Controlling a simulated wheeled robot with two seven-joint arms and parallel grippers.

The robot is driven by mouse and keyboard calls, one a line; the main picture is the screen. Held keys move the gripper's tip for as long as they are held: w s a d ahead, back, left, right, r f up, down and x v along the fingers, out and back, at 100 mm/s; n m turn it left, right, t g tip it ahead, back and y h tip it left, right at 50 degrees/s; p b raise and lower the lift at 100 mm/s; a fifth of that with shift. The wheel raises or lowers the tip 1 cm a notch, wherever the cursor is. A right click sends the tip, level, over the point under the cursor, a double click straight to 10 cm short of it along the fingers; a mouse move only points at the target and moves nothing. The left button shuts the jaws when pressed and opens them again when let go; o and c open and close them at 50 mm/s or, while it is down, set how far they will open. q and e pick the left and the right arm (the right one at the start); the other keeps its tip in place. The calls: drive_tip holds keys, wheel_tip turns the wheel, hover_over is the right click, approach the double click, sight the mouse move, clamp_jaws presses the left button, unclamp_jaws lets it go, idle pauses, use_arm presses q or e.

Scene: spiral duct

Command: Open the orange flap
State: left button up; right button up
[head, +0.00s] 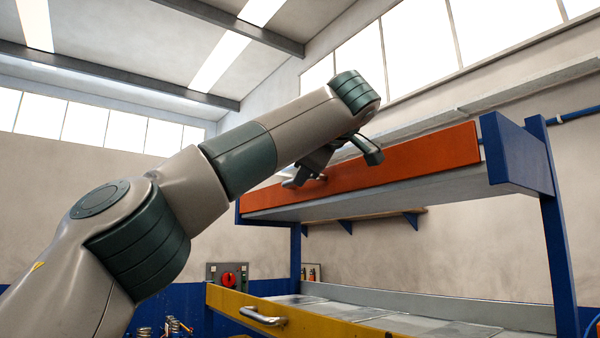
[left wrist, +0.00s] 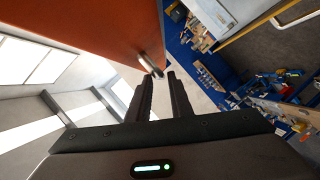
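The orange flap (head: 425,158) is a long panel along the front of the upper shelf, standing about upright and looking closed. It also fills the upper left of the left wrist view (left wrist: 100,25). A small silver handle (left wrist: 151,65) sticks out from its face. My left gripper (head: 334,171) is in front of the flap's left part, its fingers apart. In the left wrist view its fingertips (left wrist: 160,76) have a gap between them, just short of the handle, which lies nearest the left finger. I cannot tell whether they touch it. My right gripper is not in view.
The flap's shelf has blue posts (head: 562,240) and a grey underside (head: 400,195). Below is a yellow drawer front (head: 330,326) with a silver handle (head: 263,316). A red knob (head: 228,280) sits on a grey box behind. Several small items lie at lower left.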

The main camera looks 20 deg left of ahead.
use_arm(q)
drive_tip(key=shift+p+x, duration=0.75)
drive_tip(key=shift+x, duration=1.55)
clamp_jaws()
